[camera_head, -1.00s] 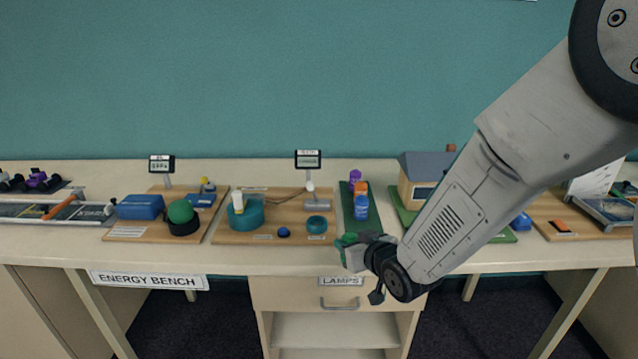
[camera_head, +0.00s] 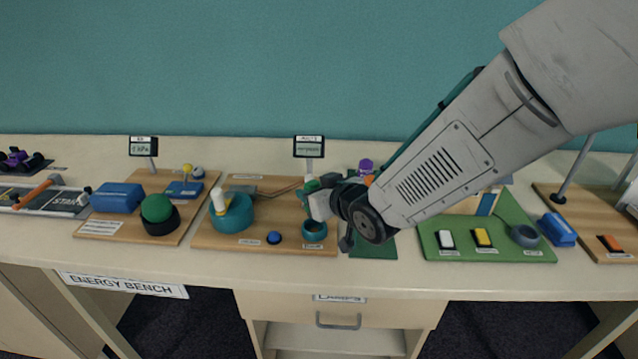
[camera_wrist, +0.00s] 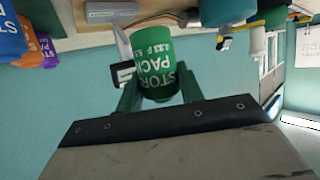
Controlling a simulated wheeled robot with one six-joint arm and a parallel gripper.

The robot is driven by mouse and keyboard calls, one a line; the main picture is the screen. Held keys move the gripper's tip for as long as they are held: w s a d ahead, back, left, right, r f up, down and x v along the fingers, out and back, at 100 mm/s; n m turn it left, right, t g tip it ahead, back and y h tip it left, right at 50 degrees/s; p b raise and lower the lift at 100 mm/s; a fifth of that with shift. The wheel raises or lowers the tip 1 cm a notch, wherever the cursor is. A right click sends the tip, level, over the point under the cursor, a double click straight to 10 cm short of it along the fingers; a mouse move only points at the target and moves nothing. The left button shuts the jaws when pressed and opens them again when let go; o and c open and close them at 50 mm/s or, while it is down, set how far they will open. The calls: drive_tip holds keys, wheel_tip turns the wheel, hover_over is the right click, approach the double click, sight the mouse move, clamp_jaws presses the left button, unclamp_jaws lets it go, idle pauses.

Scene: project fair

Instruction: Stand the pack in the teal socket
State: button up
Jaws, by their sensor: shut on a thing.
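My gripper (camera_head: 309,196) is shut on a green cylindrical pack (camera_wrist: 158,68) with white "STORE PACK" lettering. In the wrist view, the two green fingers grip its sides. In the head view, only a small green part of the pack (camera_head: 312,185) shows at the jaws. The teal socket (camera_head: 314,230) is a short, round, open-topped ring near the front right of the middle wooden board. My gripper is above and just behind it in the picture; the exact height gap cannot be told. The pack appears clear of the socket.
A larger teal cylinder (camera_head: 232,214) with a white top part and a blue knob (camera_head: 274,238) stand left of the socket. A small display (camera_head: 309,147) rises behind. A green mat (camera_head: 372,246) with bottles lies right, partly hidden by my arm. The front table strip is clear.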

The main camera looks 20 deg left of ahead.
drive_tip(key=shift+f, duration=2.5)
drive_tip(key=shift+d+f, duration=0.1)
drive_tip(key=shift+f, duration=0.5)
drive_tip(key=o, duration=0.7)
drive_tip(key=shift+o, duration=0.2)
drive_tip(key=shift+s, duration=0.1)
drive_tip(key=shift+d, duration=0.1)
drive_tip(key=v, duration=1.1)
drive_tip(key=shift+r, duration=0.1)
